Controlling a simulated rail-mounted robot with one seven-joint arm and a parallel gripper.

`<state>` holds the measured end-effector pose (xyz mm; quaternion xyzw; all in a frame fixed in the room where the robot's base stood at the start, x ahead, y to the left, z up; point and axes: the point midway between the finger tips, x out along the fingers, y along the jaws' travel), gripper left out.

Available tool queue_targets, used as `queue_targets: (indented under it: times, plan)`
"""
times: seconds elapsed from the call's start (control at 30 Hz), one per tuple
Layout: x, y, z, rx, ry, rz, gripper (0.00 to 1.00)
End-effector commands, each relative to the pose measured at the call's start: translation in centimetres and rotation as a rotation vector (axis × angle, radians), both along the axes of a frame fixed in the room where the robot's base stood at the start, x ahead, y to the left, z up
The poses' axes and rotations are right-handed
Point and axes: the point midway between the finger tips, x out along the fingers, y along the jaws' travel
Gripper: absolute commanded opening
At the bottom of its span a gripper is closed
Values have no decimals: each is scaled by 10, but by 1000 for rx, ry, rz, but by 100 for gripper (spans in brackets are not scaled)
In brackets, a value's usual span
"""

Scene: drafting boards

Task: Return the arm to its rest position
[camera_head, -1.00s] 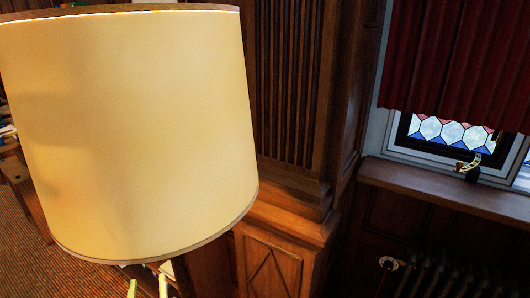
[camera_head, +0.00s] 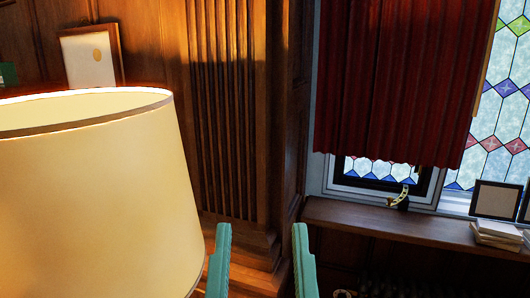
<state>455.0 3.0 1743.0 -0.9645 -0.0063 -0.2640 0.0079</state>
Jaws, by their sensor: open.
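My gripper (camera_head: 261,250) shows at the bottom middle of the head camera view as two green fingers pointing up. The fingers stand well apart with nothing between them, and the wood panelling shows through the gap. The rest of my arm is out of view below the picture edge. A large cream lampshade (camera_head: 95,200) fills the lower left, close to the left finger in the picture. I cannot tell whether they touch.
A fluted wooden pilaster (camera_head: 222,110) stands behind the gripper. To the right are a red curtain (camera_head: 400,80), a stained-glass window (camera_head: 500,115) and a wooden sill (camera_head: 430,228). Books (camera_head: 497,235) and a dark frame (camera_head: 496,199) sit on the sill. A framed picture (camera_head: 92,58) is at upper left.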

Motion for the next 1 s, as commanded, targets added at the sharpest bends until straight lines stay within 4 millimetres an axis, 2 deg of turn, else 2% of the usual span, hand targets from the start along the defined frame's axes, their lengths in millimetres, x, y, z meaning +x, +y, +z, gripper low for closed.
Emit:
queue_targets:
  times: [0.03,0.13,1.0]
  plan:
    - [-7,0,18,1,-33,1,47]
    - [-15,0,28,2,-68,2,47]
    - [-15,1,26,3,-69,2,47]
